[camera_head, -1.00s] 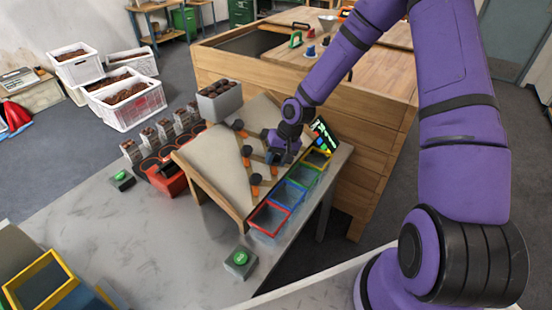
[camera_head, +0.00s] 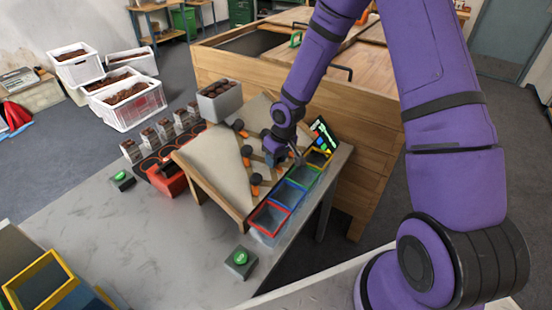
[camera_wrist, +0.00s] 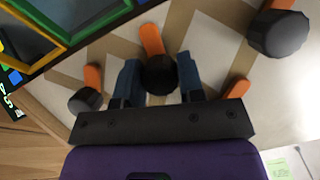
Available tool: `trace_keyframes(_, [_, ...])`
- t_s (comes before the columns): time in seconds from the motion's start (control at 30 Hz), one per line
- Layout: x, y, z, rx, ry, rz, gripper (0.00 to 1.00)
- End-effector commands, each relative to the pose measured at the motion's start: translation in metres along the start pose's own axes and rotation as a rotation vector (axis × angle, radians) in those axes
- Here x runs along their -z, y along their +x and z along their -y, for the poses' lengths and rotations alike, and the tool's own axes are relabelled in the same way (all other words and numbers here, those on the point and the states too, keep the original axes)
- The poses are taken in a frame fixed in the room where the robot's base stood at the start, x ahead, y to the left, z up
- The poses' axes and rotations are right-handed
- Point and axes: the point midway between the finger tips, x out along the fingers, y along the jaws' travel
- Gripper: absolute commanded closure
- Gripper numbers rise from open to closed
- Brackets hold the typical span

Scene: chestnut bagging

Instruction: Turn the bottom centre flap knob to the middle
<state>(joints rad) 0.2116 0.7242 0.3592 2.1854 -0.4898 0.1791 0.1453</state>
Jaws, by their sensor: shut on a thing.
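My gripper (camera_wrist: 160,84) is shut on a black round flap knob (camera_wrist: 160,72), with one blue finger on each side of it. An orange pointer (camera_wrist: 152,40) sticks out from this knob toward the upper part of the wrist view, tilted slightly left. In the head view my gripper (camera_head: 276,156) is low over the sloped sorting board (camera_head: 215,160), near its lower edge by the bins. The held knob is mostly hidden there. Another black knob (camera_wrist: 85,100) and a larger-looking one (camera_wrist: 278,33) flank it in the wrist view, each with an orange pointer.
Red (camera_head: 269,216), blue (camera_head: 289,195), green and yellow-rimmed bins line the board's lower edge. A small display (camera_head: 323,132) stands at its right corner. Green buttons (camera_head: 240,260) sit on the grey table. A wooden cabinet (camera_head: 370,140) stands behind.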

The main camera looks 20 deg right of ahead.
Motion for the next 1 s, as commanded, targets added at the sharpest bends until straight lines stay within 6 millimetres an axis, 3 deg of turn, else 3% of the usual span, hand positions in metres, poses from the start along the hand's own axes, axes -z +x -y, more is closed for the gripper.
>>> trace_keyframes(0.73, [-0.0005, -0.0002, -0.0017, -0.038, -0.094, -0.002, 0.88])
trace_keyframes(0.77, [-0.0005, -0.0001, -0.0017, -0.038, -0.094, -0.002, 0.62])
trace_keyframes(0.87, [-0.0005, -0.0001, -0.0016, -0.038, -0.094, -0.002, 0.40])
trace_keyframes(1.0, [-0.0003, -0.0001, -0.0010, -0.037, -0.095, -0.002, 0.40])
